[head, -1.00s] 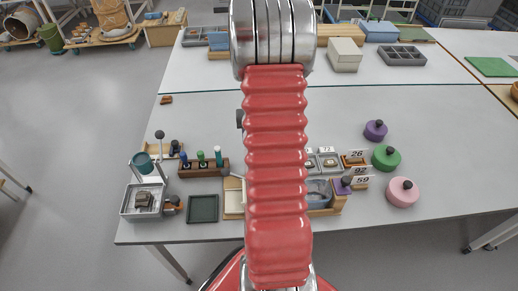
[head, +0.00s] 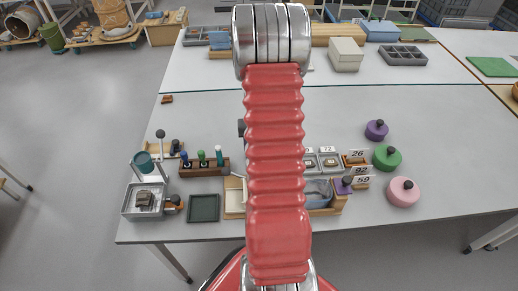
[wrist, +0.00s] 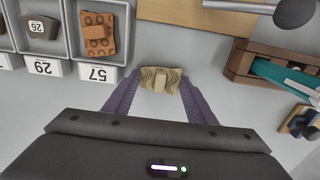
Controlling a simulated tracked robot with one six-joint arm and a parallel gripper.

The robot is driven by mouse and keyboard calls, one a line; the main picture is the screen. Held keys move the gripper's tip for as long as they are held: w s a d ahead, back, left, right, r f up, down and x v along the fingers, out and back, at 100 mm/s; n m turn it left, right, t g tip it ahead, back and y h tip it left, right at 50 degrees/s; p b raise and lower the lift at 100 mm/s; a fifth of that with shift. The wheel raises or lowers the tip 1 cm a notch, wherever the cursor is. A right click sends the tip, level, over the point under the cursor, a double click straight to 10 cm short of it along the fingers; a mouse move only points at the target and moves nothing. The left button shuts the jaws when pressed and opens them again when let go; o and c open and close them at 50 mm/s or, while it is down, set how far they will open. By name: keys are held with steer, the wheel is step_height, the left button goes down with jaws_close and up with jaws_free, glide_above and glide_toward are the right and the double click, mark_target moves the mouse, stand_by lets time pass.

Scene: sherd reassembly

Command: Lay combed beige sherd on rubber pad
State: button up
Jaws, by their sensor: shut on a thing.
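The combed beige sherd (wrist: 160,79) shows in the wrist view between the purple fingertips of my gripper (wrist: 160,90). My gripper is shut on it, and the sherd's ridged face is visible. The arm hides the gripper and the sherd in the head view. A dark green square (head: 204,208) near the table's front edge looks like the rubber pad. Its surface is bare, and it lies left of my arm. I cannot make it out in the wrist view.
Numbered trays (wrist: 58,66) hold other sherds. A wooden rack with bottles (head: 204,168) stands behind the dark square. A grey tray (head: 143,201) with a stand is left of it. Purple, green and pink lidded pots (head: 403,192) stand at right. The table's middle is clear.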

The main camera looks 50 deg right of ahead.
steer(key=o, duration=1.1)
steer(key=shift+f, duration=0.1)
step_height(320, 180, up, 12)
steer(key=shift+r, duration=0.1)
stand_by(0.6)
steer(key=shift+a, duration=0.1)
